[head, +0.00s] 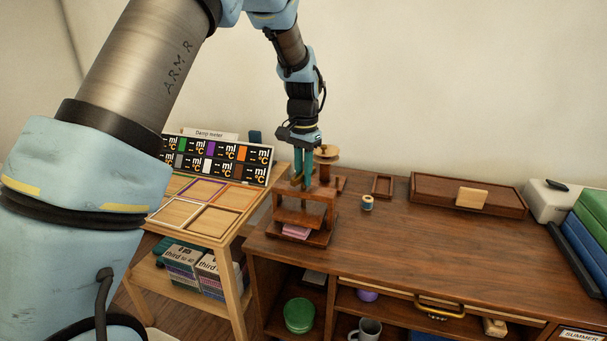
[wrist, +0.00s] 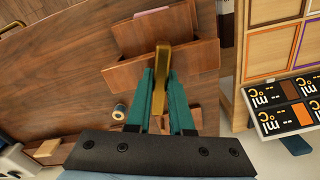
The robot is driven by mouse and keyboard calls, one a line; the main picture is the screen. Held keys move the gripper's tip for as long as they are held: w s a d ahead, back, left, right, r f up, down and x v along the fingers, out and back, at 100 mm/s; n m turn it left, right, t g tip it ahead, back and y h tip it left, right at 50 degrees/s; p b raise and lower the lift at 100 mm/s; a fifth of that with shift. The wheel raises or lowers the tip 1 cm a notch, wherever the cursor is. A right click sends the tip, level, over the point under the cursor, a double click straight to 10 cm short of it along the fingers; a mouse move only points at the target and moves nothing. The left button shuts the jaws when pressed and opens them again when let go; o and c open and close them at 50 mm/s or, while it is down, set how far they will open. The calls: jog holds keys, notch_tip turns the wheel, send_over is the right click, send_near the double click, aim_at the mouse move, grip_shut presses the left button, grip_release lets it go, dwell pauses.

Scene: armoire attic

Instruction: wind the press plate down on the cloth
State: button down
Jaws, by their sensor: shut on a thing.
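The wooden press (head: 318,203) stands at the left end of the brown desk, its top beam (wrist: 203,54) also in the wrist view. A folded pink cloth (head: 296,231) lies on its base; a pale edge of it (wrist: 153,10) shows in the wrist view. The press plate (head: 298,218) appears above the cloth; I cannot tell whether they touch. My gripper (head: 302,181) comes down from above with teal fingers. In the wrist view my gripper (wrist: 160,82) is shut on the brass crank handle (wrist: 161,62) over the beam. The screw below is hidden.
A thread spool (head: 367,203) and a small wooden tray (head: 382,186) stand right of the press. A round-topped wooden stand (head: 326,154) is close behind my gripper. A long wooden box (head: 450,195) lies at the back. The desk's middle front is clear.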

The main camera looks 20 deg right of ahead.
jog(key=m, duration=0.3)
jog(key=shift+r+m+p, duration=0.1)
jog(key=shift+m+p, duration=0.2)
jog(key=shift+m, duration=0.1)
jog(key=m+p, duration=0.1)
jog(key=m, duration=0.2)
jog(key=m+p, duration=0.3)
jog(key=m, duration=0.4)
jog(key=m+p, duration=0.4)
jog(key=m, duration=0.3)
jog(key=shift+r, duration=0.1)
jog(key=m+p, duration=0.3)
jog(key=m, duration=0.2)
jog(key=shift+f+m, duration=0.2)
jog(key=shift+m, duration=0.1)
jog(key=c, duration=0.8)
grip_release()
notch_tip(320, 180, up, 11)
jog(key=b, duration=0.2)
jog(key=shift+b, duration=0.4)
